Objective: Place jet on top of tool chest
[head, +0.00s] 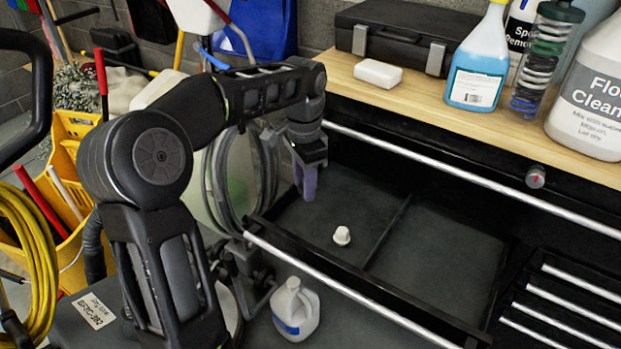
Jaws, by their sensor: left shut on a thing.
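My left gripper (309,172) points down over the back left of the open drawer (440,262) of the black tool chest. It is shut on a small purple thing (307,184), mostly hidden by the fingers; I cannot tell whether this is the jet. A small white cap-like piece (342,236) lies in the drawer's left compartment, right of and below the gripper and apart from it. The chest's wooden top (420,98) is up and to the right of the gripper. My right gripper is not in view.
On the wooden top stand a black case (400,38), a white block (378,73), a blue spray bottle (478,62) and a floor cleaner jug (592,95). The wood's front strip is clear. A white jug (296,310) stands below the drawer. A yellow bucket (75,225) is at left.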

